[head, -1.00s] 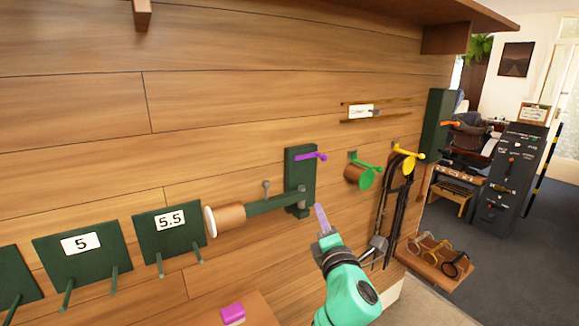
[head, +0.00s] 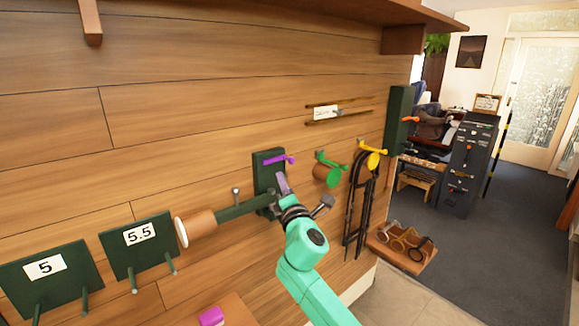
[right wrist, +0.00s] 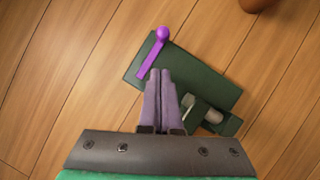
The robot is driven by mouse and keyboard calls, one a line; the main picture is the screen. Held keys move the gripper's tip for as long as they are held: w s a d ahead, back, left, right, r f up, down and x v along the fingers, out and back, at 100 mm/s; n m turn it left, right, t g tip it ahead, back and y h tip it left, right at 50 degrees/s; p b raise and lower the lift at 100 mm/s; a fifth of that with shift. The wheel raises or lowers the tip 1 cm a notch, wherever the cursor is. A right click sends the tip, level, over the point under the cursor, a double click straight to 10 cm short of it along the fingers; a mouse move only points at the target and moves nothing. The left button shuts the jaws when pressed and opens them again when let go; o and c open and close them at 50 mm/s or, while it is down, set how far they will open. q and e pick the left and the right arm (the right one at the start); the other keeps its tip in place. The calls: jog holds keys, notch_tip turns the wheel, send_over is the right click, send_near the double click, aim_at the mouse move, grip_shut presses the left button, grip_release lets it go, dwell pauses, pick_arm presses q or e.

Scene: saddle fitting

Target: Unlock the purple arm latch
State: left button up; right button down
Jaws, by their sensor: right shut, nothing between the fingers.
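The purple arm latch (head: 279,160) is a small lever on a dark green wall plate (head: 262,157). In the right wrist view the purple latch (right wrist: 152,54) shows a round knob at its upper end and a bar running down toward my fingers. My right gripper (head: 283,182) is shut and empty, just below the latch in front of the green plate. In the right wrist view my right gripper's fingertips (right wrist: 160,73) are together next to the bar's lower end; I cannot tell whether they touch it. A green arm (head: 240,208) carries a brown roller (head: 198,228) with a white end. My left gripper is not in view.
Right of the latch are a green lever (head: 332,171) and a yellow lever (head: 370,153) with straps hanging below. Plates marked 5 (head: 80,265) and 5.5 (head: 160,258) with pegs are at left. A small shelf (head: 385,256) juts out at lower right.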

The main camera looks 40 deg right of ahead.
aim_at(284, 158)
jog(key=d, duration=0.1)
jog(key=d+r, duration=0.1)
jog(key=w+d+p, duration=0.1)
jog(key=shift+d+r, duration=0.15)
jog(key=shift+r, duration=0.15)
pick_arm(q)
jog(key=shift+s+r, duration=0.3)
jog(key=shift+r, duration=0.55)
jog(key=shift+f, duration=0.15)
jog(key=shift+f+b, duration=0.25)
jog(key=shift+b, duration=0.15)
pick_arm(e)
jog(key=shift+n, duration=0.4)
